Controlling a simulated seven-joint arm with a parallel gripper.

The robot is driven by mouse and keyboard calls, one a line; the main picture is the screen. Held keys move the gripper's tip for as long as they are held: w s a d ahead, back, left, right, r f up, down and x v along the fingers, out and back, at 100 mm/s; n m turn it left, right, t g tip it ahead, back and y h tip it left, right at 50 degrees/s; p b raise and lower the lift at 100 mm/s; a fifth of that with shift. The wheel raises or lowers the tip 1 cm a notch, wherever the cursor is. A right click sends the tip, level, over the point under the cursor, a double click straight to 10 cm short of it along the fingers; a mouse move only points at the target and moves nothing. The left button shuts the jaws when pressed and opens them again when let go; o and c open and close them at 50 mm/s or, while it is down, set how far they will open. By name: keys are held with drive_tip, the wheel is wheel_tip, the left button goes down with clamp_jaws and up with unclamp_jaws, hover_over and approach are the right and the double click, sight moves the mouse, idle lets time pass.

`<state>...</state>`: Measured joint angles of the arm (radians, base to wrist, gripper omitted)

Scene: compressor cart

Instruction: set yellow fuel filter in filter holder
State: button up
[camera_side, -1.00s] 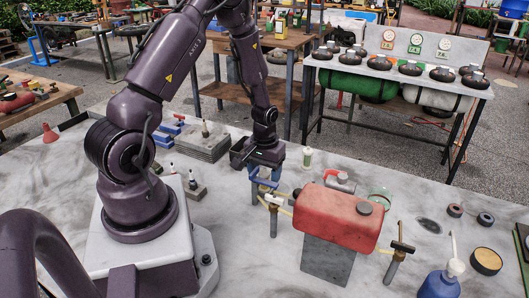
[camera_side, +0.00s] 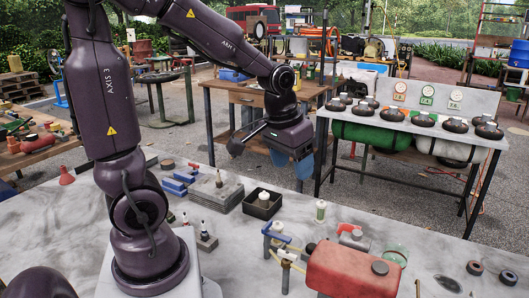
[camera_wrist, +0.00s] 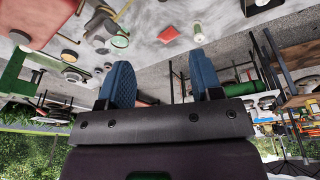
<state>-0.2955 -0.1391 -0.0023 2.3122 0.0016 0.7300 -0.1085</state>
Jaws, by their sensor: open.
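My gripper (camera_side: 292,165) is raised beyond the far edge of the workbench. Its two blue fingers are apart with nothing between them, as the wrist view (camera_wrist: 160,80) also shows. A small pale cylinder with a yellowish-green band (camera_side: 321,210) stands upright on the bench; it also shows in the wrist view (camera_wrist: 197,34). A dark square tray (camera_side: 249,211) holds a pale, cream-topped piece (camera_side: 263,198). I cannot tell which of these, if either, is the yellow fuel filter. A blue bracket with yellowish fittings (camera_side: 276,237) stands beside the red tank; I cannot identify the filter holder surely.
The red tank (camera_side: 350,272) stands at the front right of the bench. Grey slabs (camera_side: 213,190) and blue blocks (camera_side: 178,184) lie left of the tray. A wooden table (camera_side: 250,95) and a rack with tanks (camera_side: 400,128) stand behind the bench.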

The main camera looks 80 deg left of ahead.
drive_tip(key=s+d+r+m+t, duration=0.3)
drive_tip(key=s+d+r+m, duration=0.1)
drive_tip(key=s+d+r, duration=0.3)
drive_tip(key=shift+s+d+r+m+h, duration=0.25)
drive_tip(key=shift+s+d+h, duration=0.2)
drive_tip(key=shift+d, duration=0.25)
idle(0.4)
